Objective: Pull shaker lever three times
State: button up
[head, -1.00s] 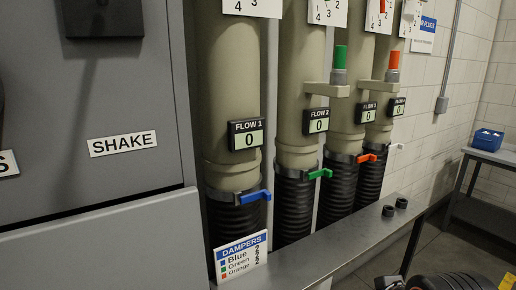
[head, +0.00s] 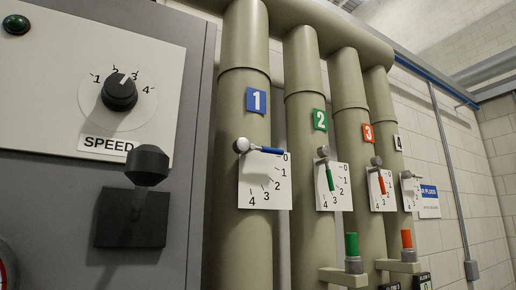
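The shaker lever is at the lower left, a black rounded knob (head: 147,164) on a short stem. It stands up from a dark square mount (head: 130,218) on the grey cabinet. The knob sits above the middle of the mount, and nothing touches it. The SHAKE label is not in this view. My gripper is not in view, so its distance from the lever does not show.
A black speed dial (head: 119,92) and a green lamp (head: 16,24) are above the lever. A round gauge (head: 5,268) is cut off at the lower left. Beige pipes with numbered valve handles, such as the blue one (head: 266,150), stand to the right.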

aim_at(147, 166)
jog(key=j+u, duration=0.1)
jog(key=u, duration=1.45)
